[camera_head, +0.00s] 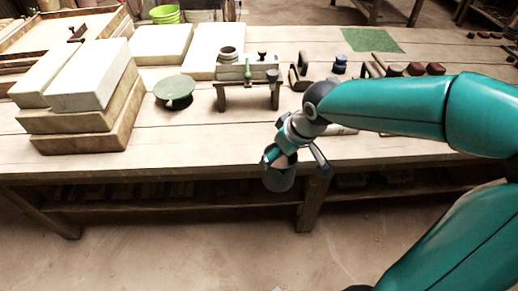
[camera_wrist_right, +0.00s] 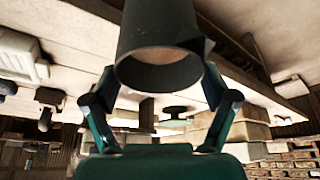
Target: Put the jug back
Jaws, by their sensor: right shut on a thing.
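My right gripper (camera_head: 284,157) comes in from the right in the head view and is shut on the jug (camera_head: 279,181). The jug is a dark grey, round vessel and appears at the table's front edge, held by the fingers. In the right wrist view the jug (camera_wrist_right: 158,42) sits between the two fingers of the gripper (camera_wrist_right: 160,80), with its round end facing the camera. A green square mat (camera_head: 371,40) lies bare at the back right of the table. My left gripper is not in view.
The wooden table (camera_head: 190,137) has clear planks in front. Stacked pale slabs (camera_head: 88,85) stand at left, beside a round green stand (camera_head: 174,88). A small bench (camera_head: 247,97) with a pot stands mid-table. Dark small items (camera_head: 434,69) lie at right, near my arm.

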